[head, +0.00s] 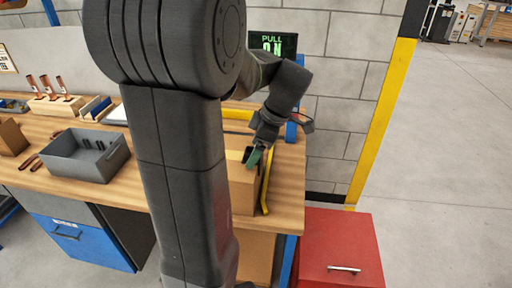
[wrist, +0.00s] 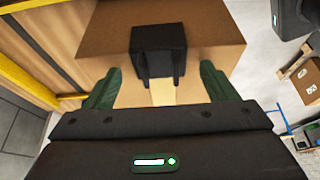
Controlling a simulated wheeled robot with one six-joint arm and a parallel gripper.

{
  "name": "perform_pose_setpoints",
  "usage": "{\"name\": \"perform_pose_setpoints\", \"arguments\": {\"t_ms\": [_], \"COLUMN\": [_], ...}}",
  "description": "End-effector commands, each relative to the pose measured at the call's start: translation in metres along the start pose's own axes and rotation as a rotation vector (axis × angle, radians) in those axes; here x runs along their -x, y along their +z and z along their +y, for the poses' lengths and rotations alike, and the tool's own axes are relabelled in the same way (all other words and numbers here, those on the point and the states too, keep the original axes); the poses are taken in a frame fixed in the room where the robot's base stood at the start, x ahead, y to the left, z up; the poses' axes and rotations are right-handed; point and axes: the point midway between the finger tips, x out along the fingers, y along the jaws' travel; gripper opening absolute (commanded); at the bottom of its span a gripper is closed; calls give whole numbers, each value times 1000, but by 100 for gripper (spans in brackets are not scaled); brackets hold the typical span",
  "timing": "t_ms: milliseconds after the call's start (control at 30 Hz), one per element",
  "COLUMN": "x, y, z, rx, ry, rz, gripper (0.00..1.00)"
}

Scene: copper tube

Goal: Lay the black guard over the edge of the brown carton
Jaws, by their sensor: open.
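The brown carton (head: 243,194) stands on the bench near its right end; its upper part fills the top of the wrist view (wrist: 214,30). The black guard (wrist: 158,45) lies across the carton's near edge, with part on one face and two prongs reaching down over the adjoining face. In the head view the guard is small and partly hidden by my gripper (head: 254,157). My gripper's green fingers (wrist: 159,72) are open, one on each side of the guard, with visible gaps and nothing between them gripped. A pale tape strip (wrist: 163,93) runs below the guard.
A yellow bar (head: 266,190) runs close along the carton's right side. A grey bin (head: 86,158) and tool holders stand on the left of the bench. A red cabinet (head: 340,245) stands at the right. My arm hides the bench's middle.

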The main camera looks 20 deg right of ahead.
Motion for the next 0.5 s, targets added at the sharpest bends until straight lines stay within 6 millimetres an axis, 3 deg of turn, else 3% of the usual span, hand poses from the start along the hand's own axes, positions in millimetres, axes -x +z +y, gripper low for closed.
{"name": "perform_pose_setpoints", "arguments": {"t_ms": [267,500], "x": [14,66], "y": [0,0], "z": [1,1], "rx": [0,1], "ry": [4,7], "rz": [0,-1], "gripper": [79,79]}}
